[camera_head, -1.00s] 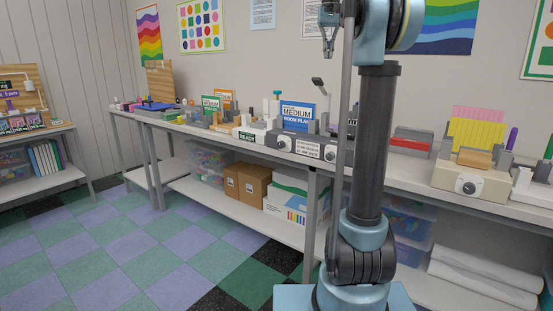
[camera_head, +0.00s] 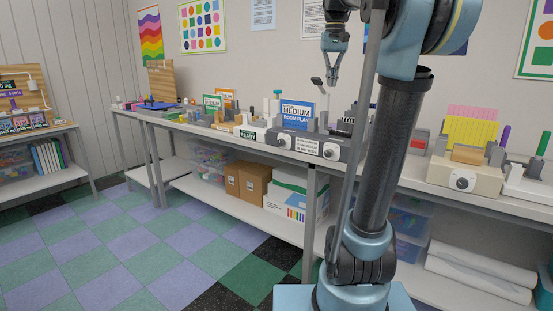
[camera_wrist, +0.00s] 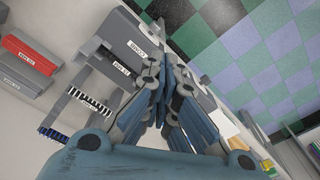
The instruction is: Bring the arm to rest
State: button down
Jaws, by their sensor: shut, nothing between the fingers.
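My gripper (camera_head: 334,78) hangs fingers down in the head view, above the long workbench (camera_head: 405,178) and in front of the wall. It is shut and empty. In the wrist view my gripper (camera_wrist: 163,105) shows with its fingers together at the middle, over the bench's front edge and the floor. My arm's lower link leans to the right in the head view, and the upper link hides part of the bench and wall behind it.
A grey device (camera_head: 307,143) with a dial and a blue room plan sign (camera_head: 297,114) stand below the gripper. A cream device (camera_head: 465,177) with yellow cards is at right. The checkered floor (camera_head: 150,240) is clear at left. Boxes (camera_head: 247,180) sit on the lower shelf.

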jog(key=s+f, duration=0.9)
jog(key=f, duration=0.4)
jog(key=s+f+t, duration=0.1)
jog(key=s+f, duration=0.7)
jog(key=f, duration=0.6)
jog(key=s+f+n, duration=0.1)
jog(key=s+f, duration=0.8)
jog(key=f, duration=0.5)
jog(key=shift+s+f+t, duration=0.25)
jog(key=shift+s+t, duration=0.05)
jog(key=shift+w, duration=0.1)
jog(key=shift+w+f, duration=0.2)
jog(key=shift+w, duration=0.15)
